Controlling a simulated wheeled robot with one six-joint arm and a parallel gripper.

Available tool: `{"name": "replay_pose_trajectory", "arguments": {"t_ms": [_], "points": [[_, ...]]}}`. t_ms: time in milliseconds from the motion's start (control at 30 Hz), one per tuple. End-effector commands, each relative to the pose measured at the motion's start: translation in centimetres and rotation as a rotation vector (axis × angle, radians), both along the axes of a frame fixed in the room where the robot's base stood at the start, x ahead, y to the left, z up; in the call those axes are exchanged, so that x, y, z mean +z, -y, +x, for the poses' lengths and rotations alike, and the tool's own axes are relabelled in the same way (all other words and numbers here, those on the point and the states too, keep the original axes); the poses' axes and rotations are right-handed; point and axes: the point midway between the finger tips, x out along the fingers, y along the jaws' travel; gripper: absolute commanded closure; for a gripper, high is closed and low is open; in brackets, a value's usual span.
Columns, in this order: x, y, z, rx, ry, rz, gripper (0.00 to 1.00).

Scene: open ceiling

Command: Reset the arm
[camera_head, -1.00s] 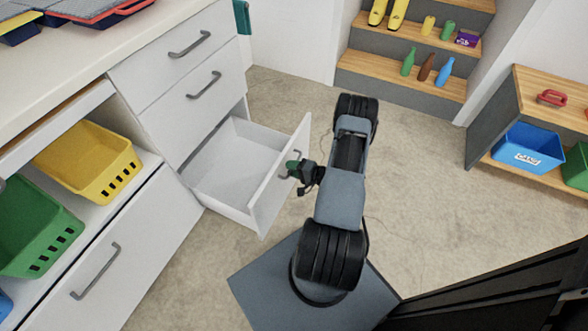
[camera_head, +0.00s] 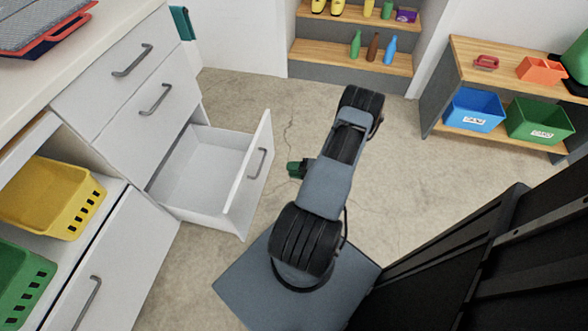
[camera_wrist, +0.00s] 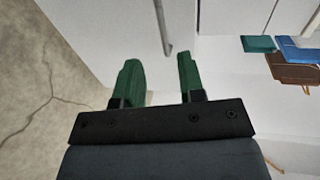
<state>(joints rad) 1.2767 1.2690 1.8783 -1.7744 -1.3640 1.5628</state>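My gripper (camera_wrist: 158,75) has two green fingers that stand apart with nothing between them in the wrist view. In the head view its green tip (camera_head: 297,168) shows left of my folded arm, a short way right of the open drawer (camera_head: 242,208) and apart from it. The drawer's grey handle (camera_head: 257,163) is free; in the wrist view a grey handle (camera_wrist: 162,28) stands ahead of the fingers, beyond their tips. The drawer is pulled out and looks empty.
A white cabinet with closed drawers (camera_head: 135,100) stands at left, with yellow (camera_head: 45,200) and green bins. Wooden steps (camera_head: 345,55) with bottles are at the back. A low shelf (camera_head: 470,55) with blue (camera_head: 475,110) and green bins is at right. Bare floor lies between.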

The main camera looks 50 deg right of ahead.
Motion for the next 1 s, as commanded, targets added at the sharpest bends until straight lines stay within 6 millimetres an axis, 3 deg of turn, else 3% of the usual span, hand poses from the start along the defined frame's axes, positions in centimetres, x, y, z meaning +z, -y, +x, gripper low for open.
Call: {"name": "replay_pose_trajectory", "arguments": {"t_ms": [733,867,1000], "points": [[0.0,0.1,-0.2,0.006,0.011,-0.025,0.64],[-2.4,1.0,-0.5,0.007,-0.048,-0.215,0.64],[-6.8,3.3,-2.5,-0.041,-0.286,-0.504,0.64]]}}
